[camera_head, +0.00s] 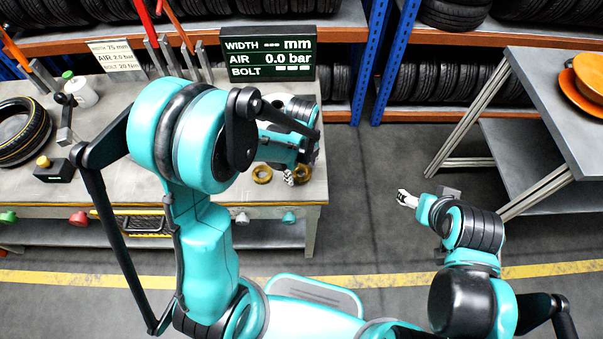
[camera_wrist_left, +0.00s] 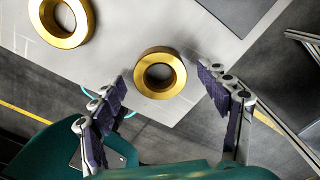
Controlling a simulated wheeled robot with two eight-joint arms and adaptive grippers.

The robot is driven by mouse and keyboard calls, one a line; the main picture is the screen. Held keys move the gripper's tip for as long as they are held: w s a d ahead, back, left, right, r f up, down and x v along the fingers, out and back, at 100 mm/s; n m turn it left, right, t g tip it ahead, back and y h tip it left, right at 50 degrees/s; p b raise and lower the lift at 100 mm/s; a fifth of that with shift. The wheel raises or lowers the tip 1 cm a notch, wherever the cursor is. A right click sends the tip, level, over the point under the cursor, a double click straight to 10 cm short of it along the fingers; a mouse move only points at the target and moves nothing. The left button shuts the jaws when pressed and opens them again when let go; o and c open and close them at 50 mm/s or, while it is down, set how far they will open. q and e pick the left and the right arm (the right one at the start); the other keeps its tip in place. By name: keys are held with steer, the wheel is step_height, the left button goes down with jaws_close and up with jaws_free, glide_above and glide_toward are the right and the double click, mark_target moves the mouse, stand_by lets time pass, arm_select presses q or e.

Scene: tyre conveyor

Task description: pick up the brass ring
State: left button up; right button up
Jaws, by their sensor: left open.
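Two brass rings lie flat on the grey workbench. One brass ring (camera_head: 303,177) is at the bench's front right, partly hidden by my left gripper (camera_head: 291,177); it also shows in the left wrist view (camera_wrist_left: 140,74). The other brass ring (camera_head: 255,175) lies to its left and shows at the top left of the left wrist view (camera_wrist_left: 86,22). In the left wrist view my left gripper (camera_wrist_left: 162,76) is open and empty, with the nearer ring between and slightly beyond its fingertips. My right gripper (camera_head: 406,198) is over the floor, away from the bench; its jaw opening is unclear.
The workbench (camera_head: 200,190) carries a tyre (camera_head: 22,130), tools and a display board (camera_head: 268,53). A second table (camera_head: 545,80) with orange dishes (camera_head: 580,85) stands at right. Tyre racks line the back. Open floor lies between bench and table.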

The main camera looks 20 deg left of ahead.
arm_select(q)
steer(key=c, duration=1.5)
steer(key=shift+r, duration=0.15)
